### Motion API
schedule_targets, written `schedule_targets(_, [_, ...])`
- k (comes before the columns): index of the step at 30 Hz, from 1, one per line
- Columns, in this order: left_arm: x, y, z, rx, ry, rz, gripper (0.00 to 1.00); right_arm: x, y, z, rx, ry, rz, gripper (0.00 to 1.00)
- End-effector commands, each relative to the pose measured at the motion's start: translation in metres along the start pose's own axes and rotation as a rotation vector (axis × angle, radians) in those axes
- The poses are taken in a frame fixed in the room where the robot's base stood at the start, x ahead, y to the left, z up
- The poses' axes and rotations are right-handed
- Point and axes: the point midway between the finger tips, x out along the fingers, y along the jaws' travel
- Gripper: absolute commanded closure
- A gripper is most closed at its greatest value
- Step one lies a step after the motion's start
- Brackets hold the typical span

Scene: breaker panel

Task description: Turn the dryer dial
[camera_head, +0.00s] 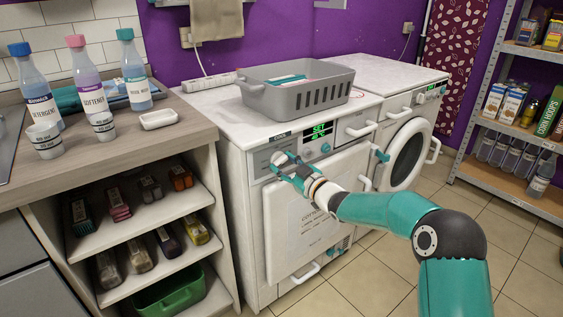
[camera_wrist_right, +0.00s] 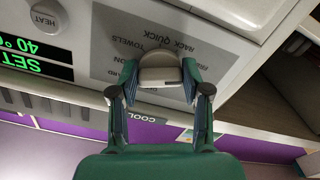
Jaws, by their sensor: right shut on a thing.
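The dryer (camera_head: 255,215) is the white machine on the left, with a control panel along its top front. Its round pale dial (camera_wrist_right: 160,70) sits between my right fingertips in the right wrist view. My right gripper (camera_head: 283,161) reaches the left part of the panel and is shut on the dial; it also shows in the right wrist view (camera_wrist_right: 159,80). My left gripper is out of view.
A green-lit display (camera_head: 319,131) and a HEAT button (camera_wrist_right: 47,20) are near the dial. A grey basket (camera_head: 297,95) stands on the dryer. A washer (camera_head: 400,160) stands to the right, a counter with bottles (camera_head: 140,75) to the left. The floor in front is clear.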

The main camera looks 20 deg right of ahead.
Motion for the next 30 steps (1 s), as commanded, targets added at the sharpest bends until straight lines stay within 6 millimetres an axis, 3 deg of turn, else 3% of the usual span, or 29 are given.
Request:
schedule_targets(15, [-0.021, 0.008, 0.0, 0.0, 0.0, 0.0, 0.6, -0.001, -0.008, 0.008, 0.441, -0.022, -0.005, 0.87])
schedule_targets(30, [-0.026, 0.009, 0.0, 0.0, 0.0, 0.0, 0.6, -0.001, -0.011, 0.009, 0.581, -0.022, -0.006, 0.87])
